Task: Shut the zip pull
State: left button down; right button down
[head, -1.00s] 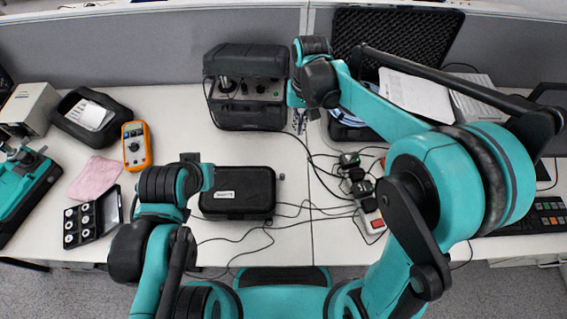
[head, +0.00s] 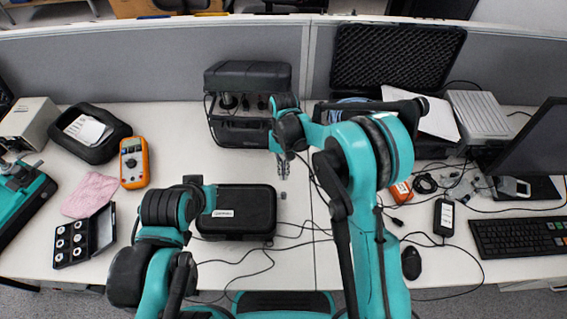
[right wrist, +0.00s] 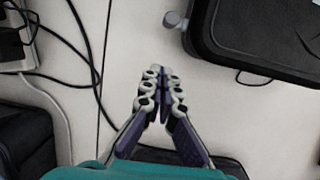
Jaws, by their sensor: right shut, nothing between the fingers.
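The black zip case (head: 237,228) lies closed on the table in front of me, with a small white label on it. Its zip pull looks like a small grey knob (head: 283,195) just off the case's right side. In the right wrist view the knob (right wrist: 174,19) is beside the case (right wrist: 250,30), ahead of the fingertips. My right gripper (head: 284,167) is shut and empty, pointing down behind the knob and apart from it; its closed fingers also show in the wrist view (right wrist: 161,90). My left wrist is beside the case's left side, and its fingers are hidden.
A black equipment case (head: 245,130) stands behind the zip case. An orange multimeter (head: 134,163), a pink cloth (head: 91,194) and a black box of round parts (head: 83,236) lie left. Cables run across the front and right. A keyboard (head: 520,236) and mouse (head: 411,263) are right.

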pick_arm(q)
jog(key=shift+f+b, duration=0.45)
jog(key=shift+f, duration=0.2)
pick_arm(e)
jog(key=shift+s+f, duration=0.1)
jog(key=shift+s, duration=1.9)
jog(key=shift+s, duration=0.1)
pick_arm(q)
jog(key=shift+f, duration=0.1)
pick_arm(e)
jog(key=s, duration=1)
jog(key=shift+s, duration=0.4)
jog(key=shift+w, duration=0.1)
